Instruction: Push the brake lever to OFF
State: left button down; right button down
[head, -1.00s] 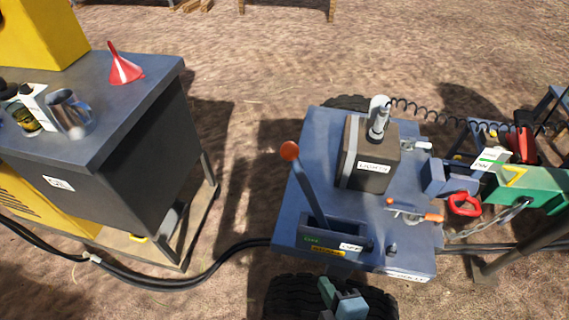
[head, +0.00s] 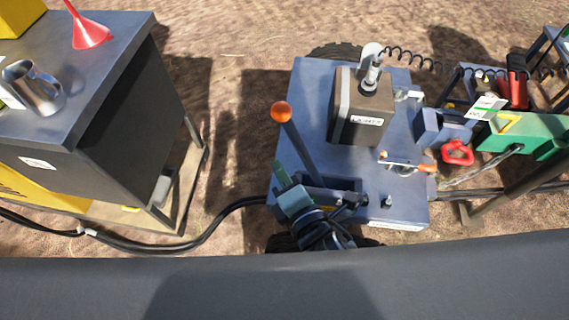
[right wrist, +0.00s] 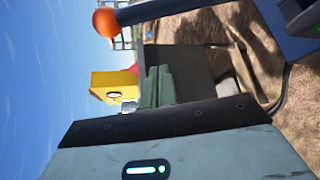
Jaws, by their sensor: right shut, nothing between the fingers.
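The brake lever (head: 303,153) has a dark blue shaft and an orange ball knob (head: 282,112). It rises from a slotted housing (head: 348,184) on the blue cart and leans left and away. My right gripper (head: 279,172) is shut and empty, with its green fingertips just left of the lower shaft. I cannot tell whether they touch. The gripper and wrist hide the front of the housing and its labels. In the right wrist view the fingers (right wrist: 158,87) are together, and the lever's knob (right wrist: 107,22) and shaft show above them. My left gripper is not in view.
A grey motor box (head: 362,105) stands behind the lever on the blue cart (head: 312,85). A workbench (head: 100,75) with a metal jug (head: 35,88) and red funnel (head: 88,30) stands left, across open ground.

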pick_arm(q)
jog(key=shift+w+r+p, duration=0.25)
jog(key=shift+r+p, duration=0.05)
pick_arm(e)
jog(key=w, duration=0.7)
jog(key=shift+w+d, duration=0.3)
jog(key=shift+d, duration=0.15)
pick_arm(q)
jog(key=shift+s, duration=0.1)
pick_arm(e)
jog(key=shift+f, duration=0.1)
